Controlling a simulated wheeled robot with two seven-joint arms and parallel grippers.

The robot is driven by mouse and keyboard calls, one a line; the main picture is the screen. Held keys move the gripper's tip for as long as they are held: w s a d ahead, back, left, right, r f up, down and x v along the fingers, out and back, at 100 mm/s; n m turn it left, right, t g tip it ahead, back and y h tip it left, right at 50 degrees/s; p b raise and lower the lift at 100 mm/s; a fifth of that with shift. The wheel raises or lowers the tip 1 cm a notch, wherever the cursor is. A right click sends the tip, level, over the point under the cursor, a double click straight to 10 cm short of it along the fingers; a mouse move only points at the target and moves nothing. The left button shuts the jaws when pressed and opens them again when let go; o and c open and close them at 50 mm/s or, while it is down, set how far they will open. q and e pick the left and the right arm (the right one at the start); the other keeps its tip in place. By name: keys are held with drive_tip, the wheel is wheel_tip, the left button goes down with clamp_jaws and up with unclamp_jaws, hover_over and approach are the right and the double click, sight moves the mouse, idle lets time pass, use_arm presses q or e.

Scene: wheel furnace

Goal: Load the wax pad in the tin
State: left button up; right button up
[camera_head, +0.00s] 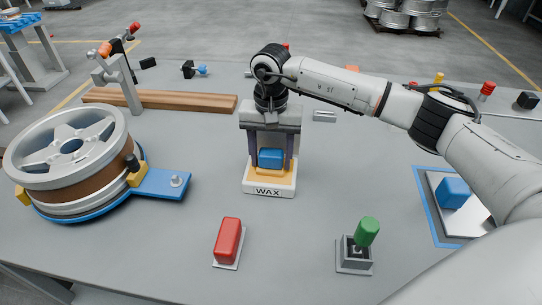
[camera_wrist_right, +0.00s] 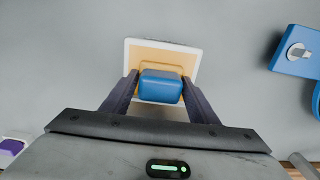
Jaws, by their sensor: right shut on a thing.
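My right gripper (camera_head: 272,150) points down over a white tin labelled WAX (camera_head: 269,190), with an amber layer inside it. It is shut on a blue block (camera_head: 271,158), which sits at or just above the amber surface; I cannot tell if they touch. In the right wrist view the block (camera_wrist_right: 160,86) is between the two fingers of the gripper (camera_wrist_right: 160,90), with the tin (camera_wrist_right: 128,52) and its amber layer beneath. My left gripper is not in view.
A spoked wheel (camera_head: 72,145) stands at the left on a blue base. A red block (camera_head: 228,240) and a green-knobbed holder (camera_head: 366,231) are at the front. Another blue block (camera_head: 453,191) sits on a white plate at the right. A wooden bar (camera_head: 160,101) lies behind.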

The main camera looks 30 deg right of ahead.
sight(271, 153)
drive_tip(key=shift+r+p, duration=2.1)
drive_tip(key=shift+r, duration=1.4)
drive_tip(key=s+a+r+n, duration=0.1)
drive_tip(key=s+a+n, duration=0.1)
drive_tip(key=s, duration=0.6)
drive_tip(key=s+a+r+n, duration=0.2)
drive_tip(key=s+n, duration=0.3)
drive_tip(key=s, duration=0.3)
drive_tip(key=shift+a+r, duration=0.2)
drive_tip(key=shift+a, duration=0.6)
